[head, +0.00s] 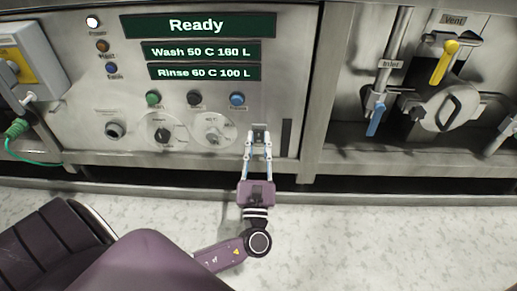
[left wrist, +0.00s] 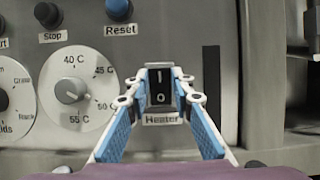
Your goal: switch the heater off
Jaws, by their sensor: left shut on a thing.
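The heater switch (left wrist: 160,88) is a small black rocker marked I at the top and O at the bottom, with a "Heater" label (left wrist: 161,118) below it. Which side of the rocker is pressed in I cannot tell. In the head view the switch (head: 260,130) is at the lower right of the control panel. My left gripper (head: 260,139) has its fingertips on either side of the switch, shut on it. The fingers also show in the left wrist view (left wrist: 160,103), with the rocker's face visible between the tips. My right gripper is not in view.
The panel has a temperature dial (left wrist: 72,92), a Stop button (left wrist: 47,13) and a blue Reset button (left wrist: 119,10) left of the switch. A display (head: 195,26) reads "Ready". Right of the panel are a yellow vent handle (head: 444,62) and a blue-tipped inlet lever (head: 377,120).

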